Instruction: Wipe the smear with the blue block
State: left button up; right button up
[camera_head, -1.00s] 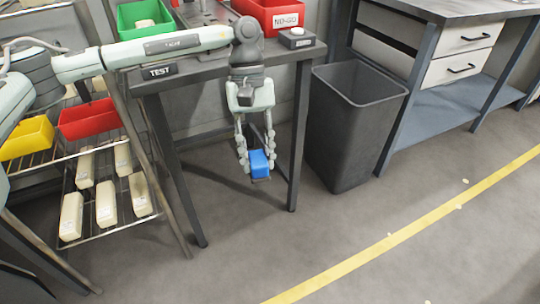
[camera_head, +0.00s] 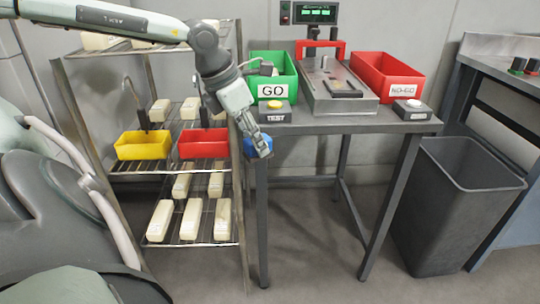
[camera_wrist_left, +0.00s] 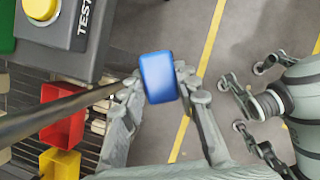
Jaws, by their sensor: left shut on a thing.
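The blue block (camera_wrist_left: 159,77) is held between the fingers of my left gripper (camera_wrist_left: 165,88) in the left wrist view. In the head view, my left gripper (camera_head: 257,146) points down by the front left corner of the test table (camera_head: 330,125). There the blue block (camera_head: 249,149) is partly hidden by the fingers. I cannot tell whether it touches the table's edge or leg. No smear can be made out in either view. Grey-green and black parts at the right of the left wrist view seem to be my right gripper (camera_wrist_left: 250,100); its opening is unclear.
A TEST button box (camera_head: 274,112), green GO bin (camera_head: 272,86) and red NO-GO bin (camera_head: 386,78) stand on the table. A wire rack with yellow (camera_head: 143,146) and red bins (camera_head: 203,145) is at left. A dark waste bin (camera_head: 455,215) stands at right.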

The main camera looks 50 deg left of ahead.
pick_arm(q)
jog(key=shift+s+a+r+n+y, duration=0.1)
jog(key=shift+a+r+n+y, duration=0.3)
jog(key=shift+r+n, duration=0.5)
jog(key=shift+s+a+r+n+y, duration=0.2)
jog(key=shift+a+r+n, duration=0.25)
jog(key=shift+r+n, duration=0.35)
jog(key=shift+s+a+r+n+y, duration=0.1)
jog(key=shift+a+r+n+y, duration=0.3)
jog(key=shift+r+n, duration=0.5)
